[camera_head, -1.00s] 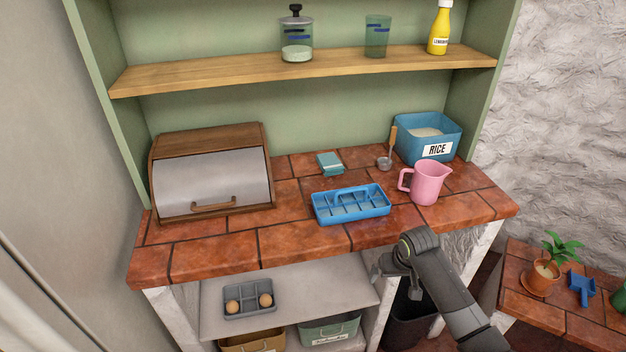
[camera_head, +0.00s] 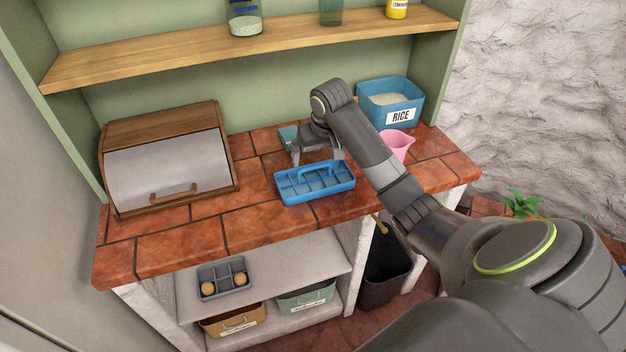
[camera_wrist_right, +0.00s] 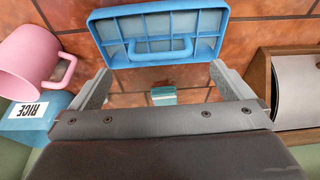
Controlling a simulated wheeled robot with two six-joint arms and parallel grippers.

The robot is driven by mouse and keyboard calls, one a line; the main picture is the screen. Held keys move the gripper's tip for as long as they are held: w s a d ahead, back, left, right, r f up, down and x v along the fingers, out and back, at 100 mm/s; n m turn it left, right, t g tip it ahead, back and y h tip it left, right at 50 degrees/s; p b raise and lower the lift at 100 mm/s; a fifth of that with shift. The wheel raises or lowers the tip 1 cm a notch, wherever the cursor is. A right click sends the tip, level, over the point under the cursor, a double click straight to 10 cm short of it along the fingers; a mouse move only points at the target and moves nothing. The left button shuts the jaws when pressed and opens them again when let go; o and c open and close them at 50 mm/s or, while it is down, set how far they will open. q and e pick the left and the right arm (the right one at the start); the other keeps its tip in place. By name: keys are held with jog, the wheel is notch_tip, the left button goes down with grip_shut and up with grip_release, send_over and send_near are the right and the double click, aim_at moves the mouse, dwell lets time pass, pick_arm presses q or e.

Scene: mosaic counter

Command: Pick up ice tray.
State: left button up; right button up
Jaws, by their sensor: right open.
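The blue ice tray (camera_head: 317,196) lies flat on the red-tiled counter, with its compartments and raised handle facing up. My right gripper (camera_head: 317,157) is open, its fingers pointing down just behind and above the tray's far edge. In the right wrist view, the tray (camera_wrist_right: 120,52) lies across the top, beyond the two spread fingertips (camera_wrist_right: 161,78). Nothing is between the fingers. My left gripper does not show.
A teal block (camera_head: 288,136) lies behind my gripper. The pink jug (camera_head: 399,143) is partly hidden by my right arm. The rice bin (camera_head: 412,93) stands at the back right, the bread box (camera_head: 170,165) on the left. A wooden handle (camera_head: 378,223) shows below the counter's front edge.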

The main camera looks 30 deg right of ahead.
aim_at(315, 168)
jog(key=x, duration=0.6)
jog(key=shift+w+f+p, duration=0.1)
jog(key=shift+f+p, duration=0.1)
jog(key=shift+p, duration=0.2)
jog(key=shift+p+x, duration=0.7)
jog(key=shift+x, duration=1.95)
jog(key=shift+w, duration=0.15)
jog(key=shift+c, duration=0.4)
jog(key=shift+d+r, duration=0.1)
jog(key=c, duration=0.8)
